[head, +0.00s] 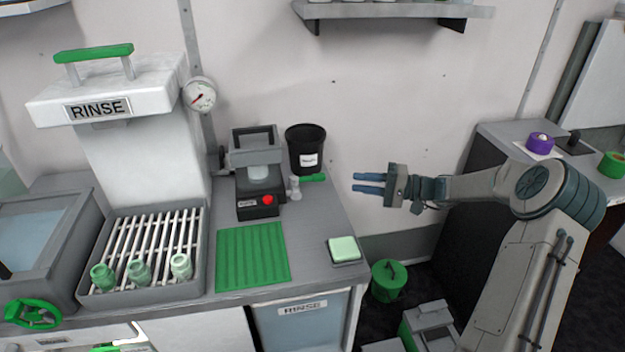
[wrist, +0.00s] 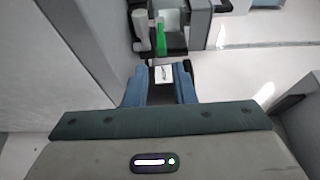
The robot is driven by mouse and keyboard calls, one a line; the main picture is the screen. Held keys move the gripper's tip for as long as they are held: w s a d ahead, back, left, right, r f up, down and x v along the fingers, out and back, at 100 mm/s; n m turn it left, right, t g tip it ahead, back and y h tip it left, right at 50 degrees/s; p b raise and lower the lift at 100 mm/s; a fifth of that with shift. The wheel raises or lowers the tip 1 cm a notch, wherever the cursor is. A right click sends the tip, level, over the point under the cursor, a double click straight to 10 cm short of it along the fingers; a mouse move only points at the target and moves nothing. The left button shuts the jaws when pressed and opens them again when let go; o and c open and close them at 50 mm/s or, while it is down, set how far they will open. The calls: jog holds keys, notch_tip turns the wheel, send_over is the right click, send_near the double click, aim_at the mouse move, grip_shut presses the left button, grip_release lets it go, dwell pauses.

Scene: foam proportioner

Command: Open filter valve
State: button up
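A small green handle (head: 313,178), which looks like the filter valve's lever, sticks out to the right from a pale grey fitting (head: 294,188) on the counter. It sits just below the black bucket. In the wrist view the green handle (wrist: 160,40) shows upright beyond my fingertips. My gripper (head: 356,182) is to the right of the handle, apart from it, with its blue fingers pointing left. The fingers are open and empty, with a clear gap in the wrist view (wrist: 161,68).
A black bucket (head: 305,147) with a white label stands behind the handle. A grey and black machine (head: 257,170) with a red button stands to its left. A green mat (head: 252,256) and a pale green sponge (head: 343,247) lie in front. A gauge (head: 199,95) hangs on the wall.

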aim_at(312, 176)
jog(key=w+a, duration=0.1)
jog(key=a, duration=0.3)
jog(key=w+a+p, duration=0.1)
jog(key=a, duration=0.8)
jog(key=shift+w+a, duration=0.25)
jog(key=shift+w, duration=0.15)
jog(key=shift+d, duration=0.1)
grip_shut()
